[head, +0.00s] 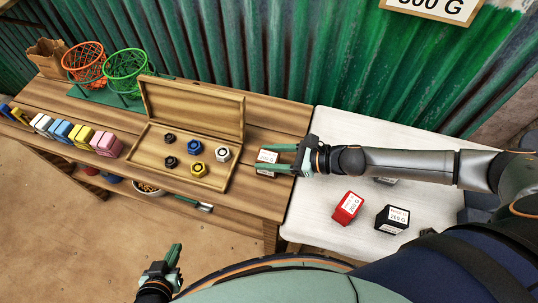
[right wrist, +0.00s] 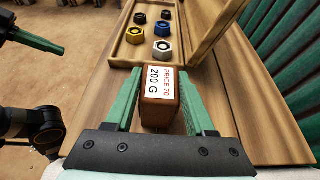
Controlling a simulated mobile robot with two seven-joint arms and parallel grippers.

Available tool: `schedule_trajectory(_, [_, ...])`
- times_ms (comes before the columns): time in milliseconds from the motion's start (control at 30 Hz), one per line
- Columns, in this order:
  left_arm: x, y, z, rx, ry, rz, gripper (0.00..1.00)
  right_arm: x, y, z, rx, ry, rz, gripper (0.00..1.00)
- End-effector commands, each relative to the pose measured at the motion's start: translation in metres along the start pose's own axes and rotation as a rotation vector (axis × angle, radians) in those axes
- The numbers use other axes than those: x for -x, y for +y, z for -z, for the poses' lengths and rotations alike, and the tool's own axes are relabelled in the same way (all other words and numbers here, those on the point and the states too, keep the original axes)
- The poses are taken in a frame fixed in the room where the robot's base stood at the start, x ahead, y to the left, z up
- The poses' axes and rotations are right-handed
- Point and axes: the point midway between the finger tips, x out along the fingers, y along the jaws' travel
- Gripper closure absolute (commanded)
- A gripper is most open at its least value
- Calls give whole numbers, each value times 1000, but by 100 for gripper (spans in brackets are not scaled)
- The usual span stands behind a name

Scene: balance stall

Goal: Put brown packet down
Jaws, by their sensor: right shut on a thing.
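The brown packet (right wrist: 160,97), with a white label reading 200 G, is between the fingers of my right gripper (right wrist: 164,100), which is shut on it. In the head view the packet (head: 266,157) shows at the right end of the wooden bench (head: 264,196), near the white table's edge. I cannot tell whether its underside touches the wood. My right gripper (head: 282,160) reaches in from the right. My left gripper (head: 167,265) is low in the head view, over the floor, away from the packet, with its fingers seen too obliquely to judge.
An open wooden box (head: 190,135) with several hex weights lies left of the packet. A red packet (head: 347,207) and a black packet (head: 392,219) stand on the white table (head: 325,140). Coloured packets (head: 75,133), an orange basket (head: 84,62) and a green basket (head: 126,67) are further left.

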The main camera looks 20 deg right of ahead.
Motion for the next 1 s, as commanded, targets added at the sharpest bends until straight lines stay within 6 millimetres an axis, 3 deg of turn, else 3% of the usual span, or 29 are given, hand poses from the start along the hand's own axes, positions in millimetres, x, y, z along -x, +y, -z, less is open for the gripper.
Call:
schedule_trajectory(67, [-2,0,-3,0,0,0,100,-2,0,3,0,-2,0,100])
schedule_trajectory(100, [-2,0,-2,0,0,0,100,-1,0,3,0,0,0,43])
schedule_trajectory(333, [-2,0,-2,0,0,0,100,-1,0,2,0,1,0,17])
schedule_trajectory(700, [2,0,2,0,0,0,100,2,0,-3,0,1,1,15])
schedule_trajectory(867, [0,0,0,0,1,0,100,25,0,2,-1,4,2,15])
schedule_trajectory(1000, [-2,0,-2,0,1,0,100,54,0,3,-2,5,2,15])
